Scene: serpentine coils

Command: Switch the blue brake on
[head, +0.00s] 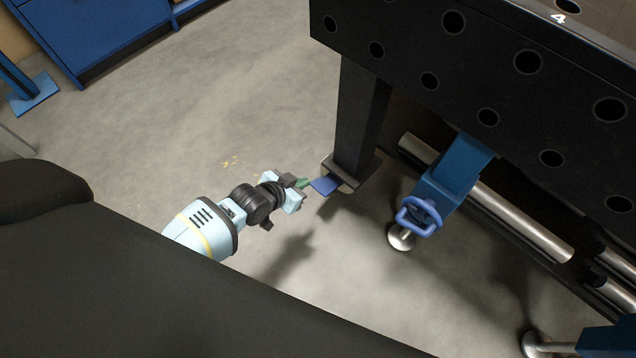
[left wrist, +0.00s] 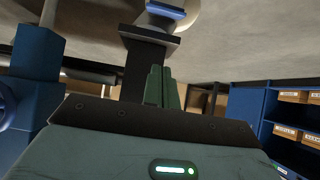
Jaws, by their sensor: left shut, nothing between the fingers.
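The blue brake (head: 326,185) is a small flat blue pedal low at the foot of the dark table leg (head: 360,125). In the left wrist view the blue brake (left wrist: 166,11) shows at the top, beside a pale round wheel. My left gripper (head: 303,183) comes in from the left, low, with its green fingertips just left of the pedal. I cannot tell whether they touch it. In the left wrist view its green fingers (left wrist: 162,84) are together and empty, pointing towards the leg's foot. My right gripper is not in view.
A blue bracket (head: 450,180) with a blue handle (head: 420,216) and a round metal foot (head: 401,237) stands right of the leg. The black perforated table (head: 400,50) overhangs from above. A blue cabinet (head: 90,30) is at the back left. The floor left of the leg is clear.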

